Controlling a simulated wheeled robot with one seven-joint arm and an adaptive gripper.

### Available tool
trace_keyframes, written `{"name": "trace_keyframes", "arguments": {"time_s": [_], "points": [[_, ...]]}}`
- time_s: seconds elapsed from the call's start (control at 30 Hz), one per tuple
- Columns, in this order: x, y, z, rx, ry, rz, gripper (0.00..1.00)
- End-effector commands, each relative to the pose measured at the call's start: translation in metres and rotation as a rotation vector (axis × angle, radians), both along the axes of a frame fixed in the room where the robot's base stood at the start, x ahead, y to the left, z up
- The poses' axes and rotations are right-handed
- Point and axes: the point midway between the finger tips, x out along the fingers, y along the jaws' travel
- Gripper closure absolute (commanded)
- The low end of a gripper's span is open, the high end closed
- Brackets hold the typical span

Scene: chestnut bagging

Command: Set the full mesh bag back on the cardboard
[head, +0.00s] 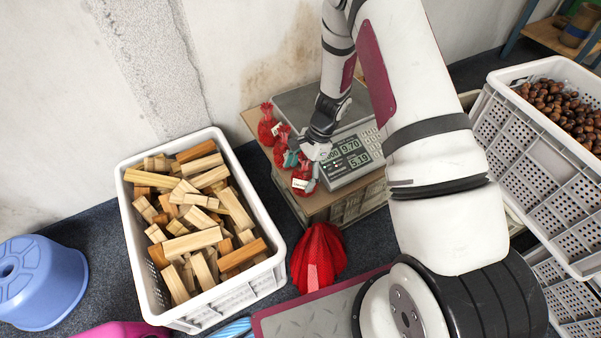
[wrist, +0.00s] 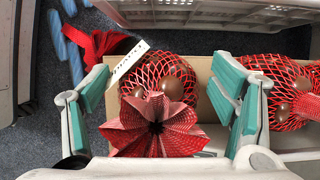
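A full red mesh bag of chestnuts (wrist: 172,78) with a gathered red top and a white tag stands on the cardboard (wrist: 203,72). It is the front bag (head: 301,187) of the row in the head view. My gripper (head: 301,166) is down over this bag, left of the scale. In the wrist view my gripper (wrist: 166,88) has its two teal-padded fingers wide apart on either side of the bag, with gaps showing between pads and mesh. The bag's underside is hidden.
Other filled bags stand behind it, a middle one (head: 281,150) and a rear one (head: 267,126). The scale (head: 352,158) is close on the right. A wood-filled crate (head: 132,225) stands left, a red pleated object (head: 318,258) in front, and a chestnut crate (head: 545,150) at right.

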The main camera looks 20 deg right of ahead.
Motion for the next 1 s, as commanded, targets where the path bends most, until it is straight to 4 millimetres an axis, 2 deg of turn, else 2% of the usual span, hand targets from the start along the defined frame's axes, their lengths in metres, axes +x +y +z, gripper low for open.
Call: {"name": "trace_keyframes", "arguments": {"time_s": [0.3, 0.43, 0.57, 0.8, 1.0], "points": [[0.0, 0.0, 0.001, 0.0, 0.0, 0.0, 0.13], [0.001, -0.001, 0.007, 0.0, -0.001, 0.0, 0.13], [0.003, -0.009, 0.026, -0.001, -0.004, -0.002, 0.13], [0.007, -0.028, 0.073, 0.0, -0.004, -0.002, 0.13], [0.009, -0.04, 0.102, -0.001, -0.002, -0.002, 0.13]]}}
